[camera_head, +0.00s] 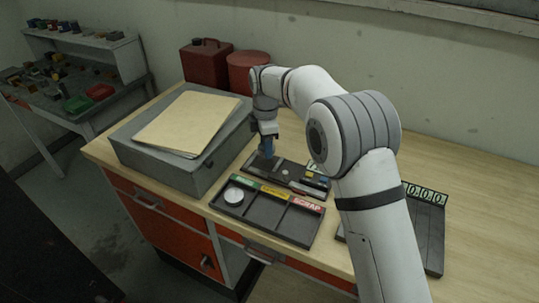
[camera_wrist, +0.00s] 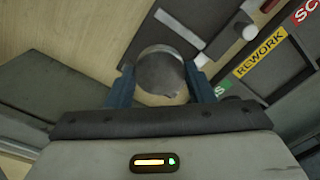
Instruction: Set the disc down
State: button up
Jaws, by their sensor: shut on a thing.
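My gripper (camera_head: 267,148) has blue fingers and hangs over the back left end of a dark fixture board (camera_head: 262,165). In the wrist view my gripper (camera_wrist: 161,76) is shut on a round grey disc (camera_wrist: 160,70), which lies between the two fingers. The head view does not show the held disc clearly. A dark sorting tray (camera_head: 262,222) stands in front of the board, with green, yellow and red labels; the red one reads SCRAP. The yellow label (camera_wrist: 259,52) reads REWORK in the wrist view. A pale disc (camera_head: 234,195) lies in the compartment under the green label.
A grey box (camera_head: 160,165) with folders (camera_head: 188,122) on top stands left of the board. A dark panel with a digit display (camera_head: 425,194) is at the right, partly behind my arm. Red containers (camera_head: 206,63) stand at the back. The bench back right is bare.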

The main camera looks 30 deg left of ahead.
aim_at(266, 162)
jog(key=shift+f+p, duration=0.35)
jog(key=shift+f, duration=1.7)
jog(key=shift+f, duration=0.2)
jog(key=o, duration=1)
jog(key=shift+c, duration=0.2)
notch_tip(266, 162, up, 12)
jog(key=shift+r+b, duration=0.2)
jog(key=shift+b, duration=0.45)
